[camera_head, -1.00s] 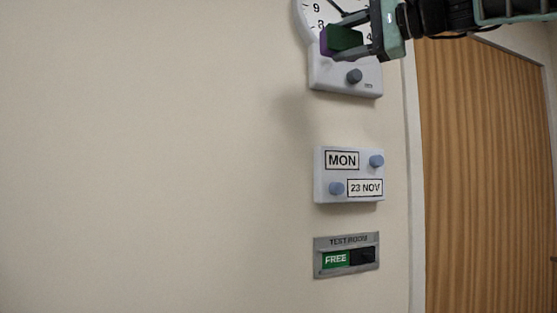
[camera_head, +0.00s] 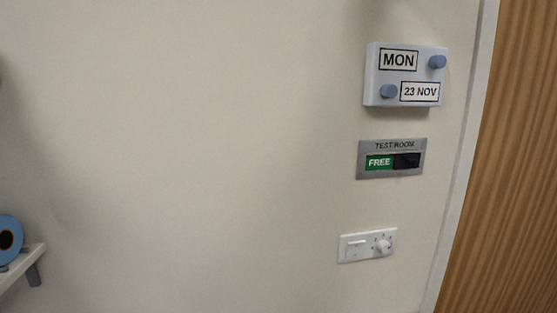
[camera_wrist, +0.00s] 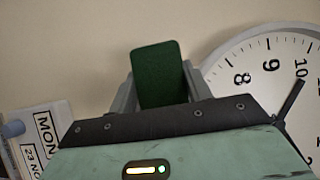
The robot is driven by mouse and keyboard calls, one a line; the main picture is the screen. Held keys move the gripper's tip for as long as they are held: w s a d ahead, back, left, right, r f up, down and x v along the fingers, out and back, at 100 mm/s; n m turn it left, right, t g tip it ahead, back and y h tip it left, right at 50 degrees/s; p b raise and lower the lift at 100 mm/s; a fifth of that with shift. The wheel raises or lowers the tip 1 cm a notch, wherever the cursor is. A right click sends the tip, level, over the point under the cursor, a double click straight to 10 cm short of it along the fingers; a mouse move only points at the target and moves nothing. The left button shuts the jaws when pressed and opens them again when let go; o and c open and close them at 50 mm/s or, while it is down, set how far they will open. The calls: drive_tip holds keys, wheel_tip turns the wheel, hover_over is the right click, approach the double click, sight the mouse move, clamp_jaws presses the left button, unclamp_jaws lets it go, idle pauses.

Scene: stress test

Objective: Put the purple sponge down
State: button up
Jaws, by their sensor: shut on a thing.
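My gripper (camera_wrist: 160,88) shows in the wrist view and is shut on the sponge (camera_wrist: 159,65), one finger on each side. Only the sponge's dark green face is visible now; its purple side is hidden. It is held up in front of a bare cream wall, beside a wall clock (camera_wrist: 240,72). I cannot tell how far it is from the wall. Neither my gripper nor the sponge is in the head view now.
In the head view, a day-and-date calendar (camera_head: 414,76), a room sign (camera_head: 391,171) and a switch plate (camera_head: 367,246) are on the wall. A wooden door (camera_head: 515,180) is at right. At lower left a small shelf (camera_head: 20,268) bears a blue roll (camera_head: 8,232).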

drive_tip(key=s+d+b, duration=0.2)
drive_tip(key=s+b, duration=0.2)
drive_tip(key=s, duration=0.5)
drive_tip(key=w+p, duration=0.1)
drive_tip(key=w, duration=0.2)
drive_tip(key=w+a+p, duration=0.1)
drive_tip(key=w+p, duration=0.1)
drive_tip(key=w, duration=0.1)
drive_tip(key=w+a+p, duration=0.1)
drive_tip(key=w, duration=0.2)
drive_tip(key=shift+w+r+p, duration=0.2)
drive_tip(key=shift+w+p, duration=0.05)
drive_tip(key=shift+p, duration=0.15)
drive_tip(key=shift+w+d+f, duration=0.1)
drive_tip(key=shift+w+d, duration=0.1)
drive_tip(key=shift+d, duration=0.35)
drive_tip(key=shift+w+d+f, duration=0.1)
drive_tip(key=shift+w+d, duration=0.05)
drive_tip(key=shift+d, duration=0.4)
drive_tip(key=shift+w+d, duration=0.1)
drive_tip(key=shift+d, duration=0.35)
